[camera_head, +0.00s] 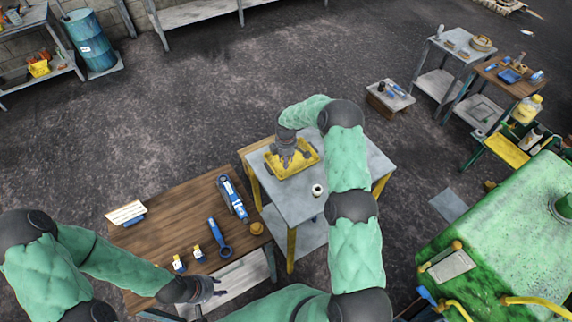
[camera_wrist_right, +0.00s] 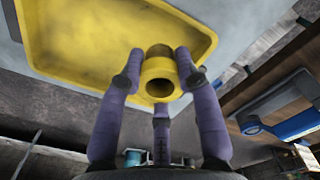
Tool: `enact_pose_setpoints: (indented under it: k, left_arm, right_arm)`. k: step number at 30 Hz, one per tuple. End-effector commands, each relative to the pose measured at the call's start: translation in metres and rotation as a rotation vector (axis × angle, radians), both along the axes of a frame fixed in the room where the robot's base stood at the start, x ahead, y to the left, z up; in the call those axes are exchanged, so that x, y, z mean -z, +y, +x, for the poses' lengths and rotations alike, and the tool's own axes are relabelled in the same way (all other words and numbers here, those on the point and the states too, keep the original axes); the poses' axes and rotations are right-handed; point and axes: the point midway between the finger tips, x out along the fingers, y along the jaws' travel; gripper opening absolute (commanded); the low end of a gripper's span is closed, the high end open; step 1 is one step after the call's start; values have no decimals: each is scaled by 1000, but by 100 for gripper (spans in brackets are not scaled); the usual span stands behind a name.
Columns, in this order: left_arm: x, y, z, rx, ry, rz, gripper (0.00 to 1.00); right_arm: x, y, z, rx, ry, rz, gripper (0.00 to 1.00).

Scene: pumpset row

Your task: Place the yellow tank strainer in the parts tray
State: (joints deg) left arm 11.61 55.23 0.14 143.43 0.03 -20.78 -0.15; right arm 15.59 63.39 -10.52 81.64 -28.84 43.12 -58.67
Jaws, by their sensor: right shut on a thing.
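The yellow parts tray (camera_head: 274,170) lies on the grey metal table near the middle of the head view. My right gripper (camera_head: 288,158) reaches down over the tray. In the right wrist view, the fingers of my right gripper (camera_wrist_right: 160,72) are shut around a yellow, hollow, round-ended piece, the tank strainer (camera_wrist_right: 158,91). The tray (camera_wrist_right: 75,45) fills the background behind it. I cannot tell whether the strainer touches the tray floor. In the head view the strainer is hidden by the gripper. My left gripper (camera_head: 212,290) is by the front edge of the wooden table; its fingers are too small to read.
The wooden table (camera_head: 178,225) holds a blue tool (camera_head: 232,198), a blue wrench (camera_head: 219,238) and small yellow-white bottles (camera_head: 198,254). A small white-and-black part (camera_head: 317,190) stands on the grey table (camera_head: 295,205) near the tray. A green machine (camera_head: 500,235) stands at right.

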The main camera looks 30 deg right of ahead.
Motion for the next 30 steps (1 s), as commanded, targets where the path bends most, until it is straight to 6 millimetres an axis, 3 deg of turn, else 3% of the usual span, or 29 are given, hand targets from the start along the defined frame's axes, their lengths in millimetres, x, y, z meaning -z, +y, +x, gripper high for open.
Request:
enact_pose_setpoints:
  k: [5,11,23,24,26,30]
  left_arm:
    - [1,0,0,0,0,0,35]
    - [4,0,0,0,0,0,35]
    - [7,0,0,0,0,0,35]
    - [7,0,0,0,0,0,35]
    - [7,0,0,0,0,0,35]
    - [6,0,0,0,0,0,35]
  right_arm:
    - [9,-3,5,1,2,1,1]
    - [35,-3,4,2,1,0,1]
    - [40,-3,5,1,0,0,1]
    - [40,-3,4,1,0,0,39]
    - [40,-3,4,1,0,0,56]
    - [39,-3,4,1,0,0,57]
